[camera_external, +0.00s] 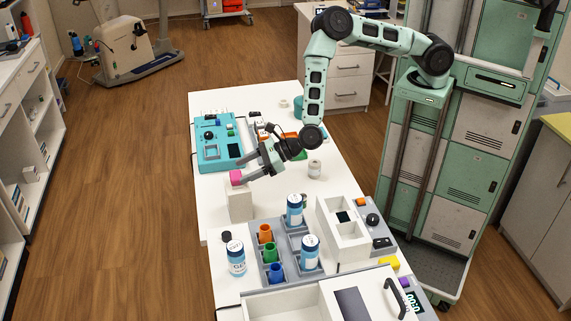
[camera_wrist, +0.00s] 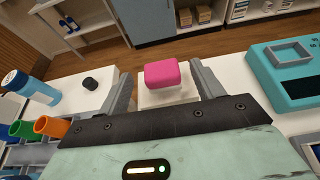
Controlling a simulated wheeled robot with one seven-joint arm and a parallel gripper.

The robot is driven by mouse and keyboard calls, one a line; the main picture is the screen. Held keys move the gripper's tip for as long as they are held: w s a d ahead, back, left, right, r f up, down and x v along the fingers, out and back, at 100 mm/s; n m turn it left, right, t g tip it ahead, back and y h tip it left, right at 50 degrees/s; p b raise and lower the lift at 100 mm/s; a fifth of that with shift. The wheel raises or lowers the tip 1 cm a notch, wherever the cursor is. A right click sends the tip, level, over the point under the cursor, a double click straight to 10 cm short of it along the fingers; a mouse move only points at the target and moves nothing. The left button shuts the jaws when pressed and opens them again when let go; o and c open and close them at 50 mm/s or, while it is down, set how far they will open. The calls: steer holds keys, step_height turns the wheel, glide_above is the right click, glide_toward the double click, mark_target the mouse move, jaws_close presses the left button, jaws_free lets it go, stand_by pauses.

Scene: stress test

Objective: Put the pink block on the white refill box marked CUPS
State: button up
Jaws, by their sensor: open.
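The pink block (camera_external: 237,177) rests on top of a white box (camera_external: 240,205) near the left edge of the table. In the wrist view the pink block (camera_wrist: 167,74) sits upright on the box's white top (camera_wrist: 160,99). No lettering can be read on the box, so I cannot tell if it is marked CUPS. My gripper (camera_external: 246,169) is open at the box top, pointing left. In the wrist view one finger of my gripper (camera_wrist: 162,75) stands on each side of the block, with a gap on both sides.
A teal device (camera_external: 218,147) lies behind the box. In front are a grey rack (camera_external: 258,258) with orange, green and blue cups, several blue-and-white canisters (camera_external: 236,258), a black cap (camera_external: 226,236) and a white divided tray (camera_external: 343,233). A small roll (camera_external: 314,168) stands to the right.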

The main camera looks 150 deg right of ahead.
steer(key=b+v, duration=0.1)
steer(key=v, duration=0.4)
steer(key=shift+s+a+r, duration=0.15)
steer(key=shift+s+a, duration=0.05)
steer(key=shift+s, duration=0.05)
stand_by(0.3)
